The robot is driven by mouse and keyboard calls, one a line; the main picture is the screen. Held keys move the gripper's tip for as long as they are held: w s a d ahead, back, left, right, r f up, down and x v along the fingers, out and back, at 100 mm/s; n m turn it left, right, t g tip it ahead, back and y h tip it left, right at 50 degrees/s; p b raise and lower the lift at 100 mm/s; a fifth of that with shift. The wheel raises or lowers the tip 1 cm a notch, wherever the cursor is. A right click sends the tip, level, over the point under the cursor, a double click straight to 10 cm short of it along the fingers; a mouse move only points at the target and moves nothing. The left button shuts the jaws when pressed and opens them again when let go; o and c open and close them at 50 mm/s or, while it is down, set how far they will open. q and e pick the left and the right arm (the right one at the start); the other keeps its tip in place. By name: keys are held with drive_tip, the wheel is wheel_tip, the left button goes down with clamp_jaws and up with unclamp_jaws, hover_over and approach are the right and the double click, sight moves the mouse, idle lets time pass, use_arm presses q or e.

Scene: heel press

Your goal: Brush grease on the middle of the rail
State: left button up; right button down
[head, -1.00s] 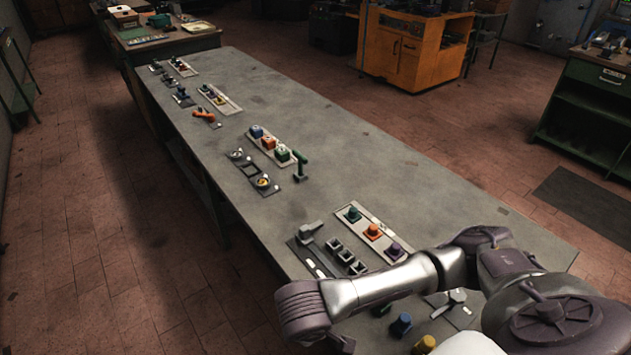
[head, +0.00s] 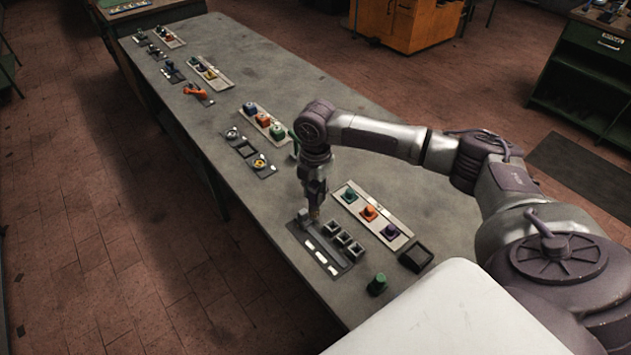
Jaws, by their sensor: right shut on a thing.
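My right gripper (head: 314,196) points down over the near part of the table, at the far end of a dark plate (head: 347,263). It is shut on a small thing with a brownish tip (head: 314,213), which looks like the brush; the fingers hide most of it. The plate bears a row of white strips along its left side, which looks like the rail; the middle strip (head: 321,257) is bare to view. The brownish tip is beyond the middle strip, near a small grey block (head: 304,217). I cannot tell whether the tip touches anything. My left gripper is not in view.
Several square cups (head: 343,239) stand on the plate's right side. A light tray (head: 378,220) with green, orange and purple knobs lies to the right. The table's left edge is close to the plate.

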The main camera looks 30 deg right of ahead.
drive_tip(key=shift+w+d+r+n, duration=0.25)
drive_tip(key=shift+r+n, duration=0.1)
drive_tip(key=shift+n, duration=0.05)
wheel_tip(320, 180, down, 5)
drive_tip(key=b, duration=0.5)
drive_tip(key=shift+b, duration=0.35)
drive_tip(key=shift+r, duration=0.1)
